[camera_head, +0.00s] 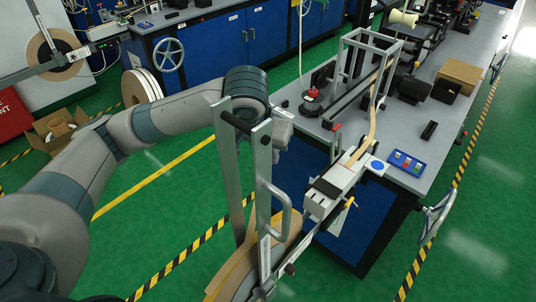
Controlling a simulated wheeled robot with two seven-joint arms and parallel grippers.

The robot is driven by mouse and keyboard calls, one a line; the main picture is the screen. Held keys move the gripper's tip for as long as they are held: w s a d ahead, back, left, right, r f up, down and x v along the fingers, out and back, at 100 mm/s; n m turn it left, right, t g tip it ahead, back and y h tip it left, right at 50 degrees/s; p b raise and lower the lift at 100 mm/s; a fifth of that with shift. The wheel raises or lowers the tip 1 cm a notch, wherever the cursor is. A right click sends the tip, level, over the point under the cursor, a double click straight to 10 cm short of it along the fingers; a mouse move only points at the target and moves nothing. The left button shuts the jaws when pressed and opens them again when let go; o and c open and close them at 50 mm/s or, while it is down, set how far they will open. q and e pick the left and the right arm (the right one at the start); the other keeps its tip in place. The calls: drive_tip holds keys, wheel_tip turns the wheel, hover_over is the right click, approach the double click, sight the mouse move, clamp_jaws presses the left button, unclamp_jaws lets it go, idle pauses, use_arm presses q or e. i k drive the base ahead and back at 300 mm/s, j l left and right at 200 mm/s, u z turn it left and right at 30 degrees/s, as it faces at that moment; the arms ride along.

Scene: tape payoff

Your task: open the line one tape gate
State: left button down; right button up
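A metal frame (233,177) with two tall posts and a curved grey handle (284,212) stands in the foreground, over a reel of tan tape (238,272). A pale block (325,200) with a dark top and a yellow lever (349,203) sits behind it at the bench corner. Tan tape (371,130) runs beyond the block along the bench. Which part is the line one gate is not clear. My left arm reaches in from the left and its wrist is behind the frame's top. My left gripper (281,131) is partly hidden there; its fingers cannot be made out. My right gripper is out of view.
A grey-topped blue bench (408,136) holds a red-topped device (311,99), an open frame (371,43), dark boxes and a button panel (407,163). A handwheel (437,212) projects at its right side. Green floor with striped tape lies around it.

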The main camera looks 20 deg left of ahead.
sight(331, 190)
drive_tip(key=l+u, duration=0.1)
drive_tip(key=u, duration=0.3)
drive_tip(key=l+u, duration=0.1)
drive_tip(key=u, duration=0.35)
drive_tip(key=k+l+u, duration=0.1)
drive_tip(key=u, duration=0.3)
drive_tip(key=k+u, duration=0.1)
drive_tip(key=u, duration=0.35)
drive_tip(key=k+l+u, duration=0.15)
drive_tip(key=k+u, duration=0.2)
drive_tip(key=k+z, duration=0.35)
drive_tip(key=z, duration=0.15)
drive_tip(key=k+z, duration=0.15)
drive_tip(key=z, duration=0.35)
drive_tip(key=k+l+z, duration=0.1)
drive_tip(key=z, duration=0.4)
drive_tip(key=k+l+z, duration=0.1)
drive_tip(key=z, duration=0.35)
